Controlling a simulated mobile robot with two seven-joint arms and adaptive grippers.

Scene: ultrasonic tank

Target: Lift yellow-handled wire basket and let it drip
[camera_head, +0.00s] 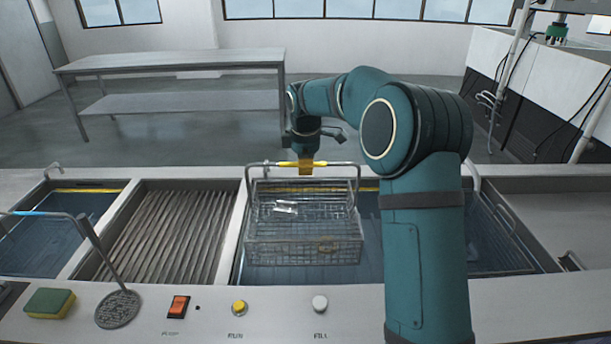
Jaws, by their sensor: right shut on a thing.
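The wire basket (303,240) is in the middle of the head view, over the blue liquid of the central tank (285,274). Small parts lie in it, one of them pale and shiny. Its tall wire handle has a yellow grip (288,164) at the top. My right gripper (306,168) is at the yellow grip, above the basket's back side, and is shut on it. The fingertips are small and partly merged with the yellow grip. I cannot tell exactly how far the basket's bottom is from the liquid. My left gripper is out of view.
A ribbed drain board (167,232) lies left of the tank. The front ledge holds a sponge (49,302), a mesh skimmer (118,309), an orange switch (178,305) and two buttons. My right arm hides part of the right tank.

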